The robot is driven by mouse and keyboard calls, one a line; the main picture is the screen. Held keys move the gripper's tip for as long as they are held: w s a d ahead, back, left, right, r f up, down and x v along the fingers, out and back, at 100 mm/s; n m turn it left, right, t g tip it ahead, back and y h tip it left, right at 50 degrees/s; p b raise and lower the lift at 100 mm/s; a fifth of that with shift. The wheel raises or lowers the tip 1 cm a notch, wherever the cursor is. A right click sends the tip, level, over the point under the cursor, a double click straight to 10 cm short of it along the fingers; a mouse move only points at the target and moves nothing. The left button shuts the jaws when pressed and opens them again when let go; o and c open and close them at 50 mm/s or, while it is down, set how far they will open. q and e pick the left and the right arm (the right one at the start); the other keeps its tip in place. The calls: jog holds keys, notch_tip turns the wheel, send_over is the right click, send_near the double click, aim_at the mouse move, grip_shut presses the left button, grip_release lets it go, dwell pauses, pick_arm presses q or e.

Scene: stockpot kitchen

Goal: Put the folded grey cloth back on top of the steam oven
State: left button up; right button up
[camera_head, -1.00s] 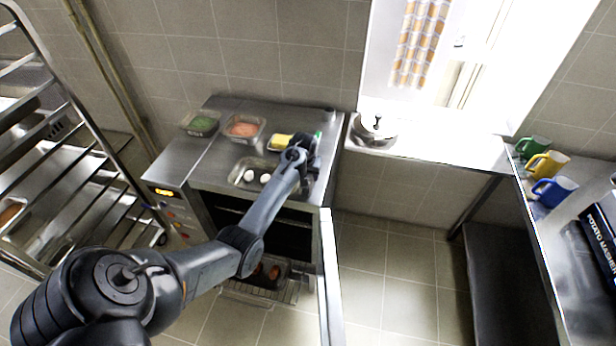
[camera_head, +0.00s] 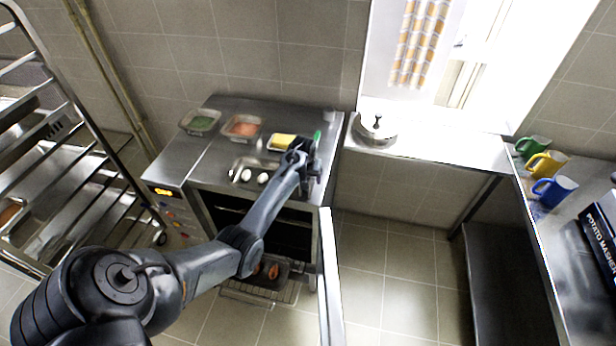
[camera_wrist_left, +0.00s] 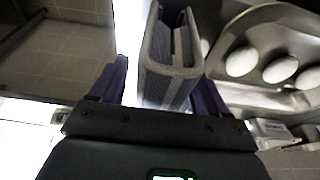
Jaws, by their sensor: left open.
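The folded grey cloth (camera_wrist_left: 172,80) shows in the left wrist view, its layered folds between the two purple fingers of my left gripper (camera_wrist_left: 160,88). A gap shows beside the left finger; the right finger is close to the cloth. The gripper is open around the cloth. In the head view, my left gripper (camera_head: 308,152) is over the right part of the steam oven's steel top (camera_head: 215,160) and hides the cloth. I cannot tell whether the cloth touches the top. My right gripper is not in view.
A tray of white eggs (camera_head: 248,176) lies left of my gripper, with yellow (camera_head: 283,141), orange (camera_head: 242,127) and green (camera_head: 200,122) food containers behind. The oven door (camera_head: 331,280) stands open. A rack trolley (camera_head: 75,165) is at left; a kettle (camera_head: 376,126) stands right.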

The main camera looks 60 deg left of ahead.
pick_arm(q)
jog(key=shift+r, duration=0.1)
jog(key=p+v, duration=0.1)
jog(key=v, duration=0.9)
jog(key=shift+r, duration=0.3)
jog(key=shift+s+d+r, duration=0.15)
jog(key=shift+r, duration=0.45)
jog(key=shift+d, duration=0.1)
jog(key=s+d+f+m, duration=0.3)
jog(key=s+d, duration=0.2)
jog(key=d, duration=0.5)
jog(key=s+d+f+m+t, duration=0.1)
jog(key=s+d+f+m, duration=0.15)
jog(key=s+d, duration=0.55)
jog(key=s+d+f+m, duration=0.3)
jog(key=d+m, duration=0.1)
jog(key=d, duration=0.7)
jog(key=s+d+r+m+h, duration=0.1)
jog(key=s+d+r+h, duration=0.1)
jog(key=s+d, duration=0.5)
jog(key=shift+d+r, duration=0.6)
jog(key=shift+d, duration=0.5)
jog(key=shift+r+m, duration=0.1)
jog(key=shift+m, duration=0.15)
